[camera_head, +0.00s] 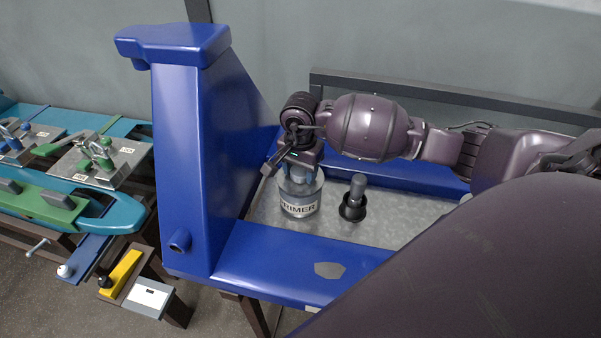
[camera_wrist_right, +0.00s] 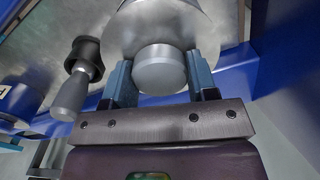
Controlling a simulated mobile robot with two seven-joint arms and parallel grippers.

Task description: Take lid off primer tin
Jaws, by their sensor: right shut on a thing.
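The primer tin (camera_head: 299,207), a grey can with a white label reading PRIMER, stands upright on the metal worktop inside the blue bench. My right gripper (camera_head: 297,170) points down over its top and hides most of the lid. In the right wrist view, the lid (camera_wrist_right: 150,29) is a round grey disc with a raised knob (camera_wrist_right: 161,70). The fingers of my right gripper (camera_wrist_right: 160,82) are shut on the two sides of that knob. I cannot tell whether the lid touches the tin rim. My left gripper is not in view.
A grey-handled tool in a black cup (camera_head: 353,206) stands just right of the tin. A tall blue column (camera_head: 185,150) rises to the left. Teal and green fixtures (camera_head: 95,155) are farther left. The metal worktop (camera_head: 325,226) is bare in front of the tin.

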